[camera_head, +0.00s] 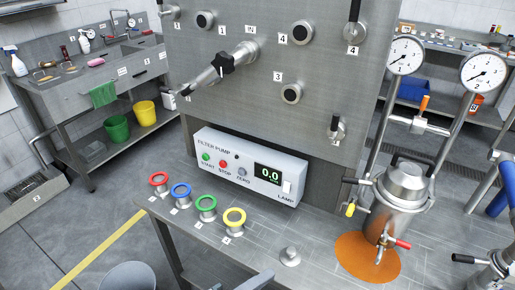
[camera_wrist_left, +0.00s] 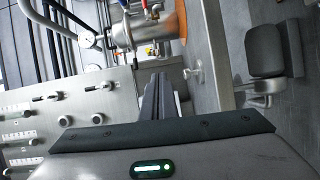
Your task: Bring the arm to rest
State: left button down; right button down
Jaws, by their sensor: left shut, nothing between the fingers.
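Only a grey piece of my left gripper (camera_head: 262,279) shows at the bottom edge of the head view, low in front of the bench with the small metal knob (camera_head: 290,257) beyond it. In the left wrist view its dark fingers (camera_wrist_left: 160,82) are together and nothing shows between them. The fingers point towards the steel jacketed vessel (camera_wrist_left: 130,30), which is well apart from them. The rest of the left arm is out of the head view. My right gripper is not in view.
The steel bench (camera_head: 325,225) carries red, blue, green and yellow rings, the filter pump box (camera_head: 250,165) and the vessel (camera_head: 398,195) on an orange mat (camera_head: 350,252). A steel panel (camera_head: 270,75) with fittings stands behind.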

pick_arm(q)
jog(key=s+a+f+m+g+y, duration=0.3)
jog(key=s+a+f+m+y, duration=0.45)
jog(key=a+f, duration=0.2)
jog(key=s+a+f+m+g+y, duration=0.1)
jog(key=s+a+f+g+y, duration=0.15)
jog(key=s+a, duration=0.35)
jog(key=s+a+f+m+g+y, duration=0.15)
jog(key=s+a+y, duration=0.25)
jog(key=a, duration=0.4)
notch_tip(320, 180, down, 29)
jog(key=g, duration=0.1)
jog(key=s+a+f+g, duration=0.1)
jog(key=s+a+f, duration=0.2)
jog(key=s+f, duration=1.4)
jog(key=shift+s+f+n, duration=0.3)
jog(key=shift+s+f, duration=0.05)
jog(key=shift+s, duration=0.35)
